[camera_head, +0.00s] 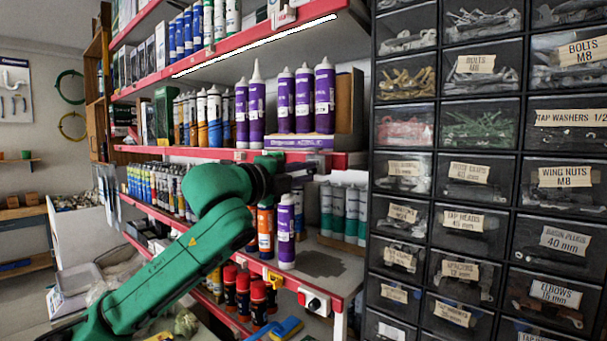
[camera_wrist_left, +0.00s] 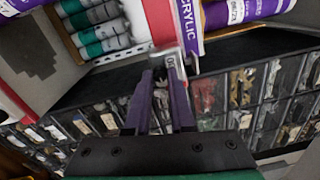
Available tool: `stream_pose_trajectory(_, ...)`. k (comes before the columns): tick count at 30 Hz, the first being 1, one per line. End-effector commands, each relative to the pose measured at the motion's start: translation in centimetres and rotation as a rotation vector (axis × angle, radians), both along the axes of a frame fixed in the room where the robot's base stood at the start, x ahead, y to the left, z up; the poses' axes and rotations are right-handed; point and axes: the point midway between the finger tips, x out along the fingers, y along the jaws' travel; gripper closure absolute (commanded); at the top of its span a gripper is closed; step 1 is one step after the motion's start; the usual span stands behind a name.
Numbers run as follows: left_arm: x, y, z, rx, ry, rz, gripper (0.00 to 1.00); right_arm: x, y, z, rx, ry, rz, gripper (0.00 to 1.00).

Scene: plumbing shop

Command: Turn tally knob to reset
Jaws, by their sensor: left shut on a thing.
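My left gripper (camera_head: 300,173) reaches to the red front edge of the middle shelf, at its right end. In the left wrist view its two purple-grey fingers (camera_wrist_left: 160,76) converge on a small part at the side of a grey tally counter (camera_wrist_left: 175,66). The gripper is shut on this part, which appears to be the tally knob; the fingertips mostly hide it. The counter has a small light window with dark digits, which I cannot read. In the head view the gripper and arm hide the counter. My right gripper is not in view.
Purple cartridges (camera_head: 305,98) stand on the shelf above the gripper. One purple tube (camera_head: 286,232) stands just below it. Black parts drawers (camera_head: 447,170) rise close on the right. A red-and-white box with a dark knob (camera_head: 314,303) sits on the lower shelf edge.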

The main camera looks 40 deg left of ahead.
Motion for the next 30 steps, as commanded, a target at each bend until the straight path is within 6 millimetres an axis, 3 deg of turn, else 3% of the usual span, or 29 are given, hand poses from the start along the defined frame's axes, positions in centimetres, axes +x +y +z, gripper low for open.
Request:
stream_pose_trajectory(1,0.0,0.0,0.0,0.001,0.0,0.0,0.71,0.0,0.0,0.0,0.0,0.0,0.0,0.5)
stream_pose_trajectory(3,0.0,0.0,0.0,0.0,0.0,0.0,0.48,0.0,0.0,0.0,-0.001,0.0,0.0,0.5)
stream_pose_trajectory(12,0.0,0.0,-0.1,-0.001,0.0,0.0,0.48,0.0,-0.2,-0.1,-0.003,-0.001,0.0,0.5)
stream_pose_trajectory(17,-1.3,0.0,-0.5,-0.003,-0.003,0.001,0.48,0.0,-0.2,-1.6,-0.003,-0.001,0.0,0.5)
stream_pose_trajectory(20,-3.5,-0.1,-1.0,-0.002,-0.007,0.0,0.48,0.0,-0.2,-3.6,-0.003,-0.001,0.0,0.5)
stream_pose_trajectory(24,-7.8,-0.2,-1.0,-0.002,-0.008,0.0,0.48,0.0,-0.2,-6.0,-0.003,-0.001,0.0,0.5)
stream_pose_trajectory(30,-12.9,-0.3,-0.7,0.0,-0.004,0.0,0.48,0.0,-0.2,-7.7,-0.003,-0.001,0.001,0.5)
